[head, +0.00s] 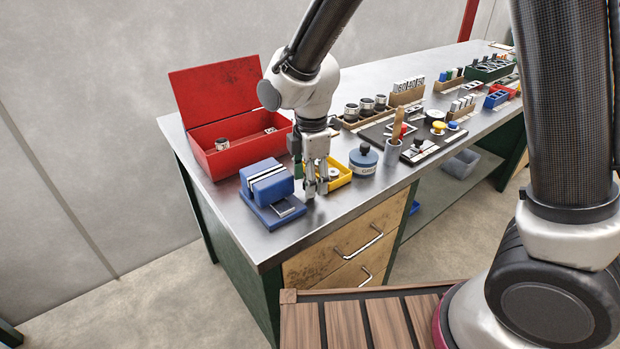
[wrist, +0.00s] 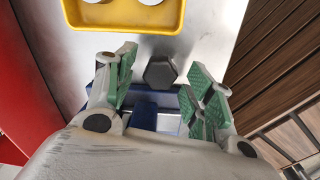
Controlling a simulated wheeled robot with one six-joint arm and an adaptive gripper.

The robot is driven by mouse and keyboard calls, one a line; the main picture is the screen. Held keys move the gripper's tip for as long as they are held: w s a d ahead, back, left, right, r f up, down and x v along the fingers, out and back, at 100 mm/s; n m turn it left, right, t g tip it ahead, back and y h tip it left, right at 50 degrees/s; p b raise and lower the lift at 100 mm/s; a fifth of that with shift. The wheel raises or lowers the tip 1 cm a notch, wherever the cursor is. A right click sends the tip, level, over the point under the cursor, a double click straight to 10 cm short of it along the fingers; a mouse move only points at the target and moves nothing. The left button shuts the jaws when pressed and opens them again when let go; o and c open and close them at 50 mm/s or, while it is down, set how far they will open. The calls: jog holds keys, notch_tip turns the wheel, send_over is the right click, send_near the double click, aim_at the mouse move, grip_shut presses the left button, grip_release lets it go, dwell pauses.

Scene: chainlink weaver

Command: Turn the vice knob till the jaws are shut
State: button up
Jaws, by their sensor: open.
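The blue vice (head: 268,185) stands near the front left corner of the workbench, with pale jaw faces and a gap between its jaws that I cannot measure. Its dark hexagonal knob (wrist: 159,72) shows in the wrist view, between my two fingers and apart from both green pads. Part of the vice's blue body (wrist: 150,107) lies below the knob there, mostly hidden by my wrist. My gripper (head: 316,190) points down just right of the vice, open and empty. In the head view my fingers hide the knob.
An open red toolbox (head: 235,145) stands behind the vice. A yellow tray (head: 343,177) and a blue round tin (head: 363,160) sit close to my gripper's right. Bare bench lies in front.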

jog(key=shift+f, duration=0.15)
jog(key=c, duration=1)
jog(key=shift+m, duration=0.3)
jog(key=shift+m, duration=2.5)
jog(key=o, duration=1)
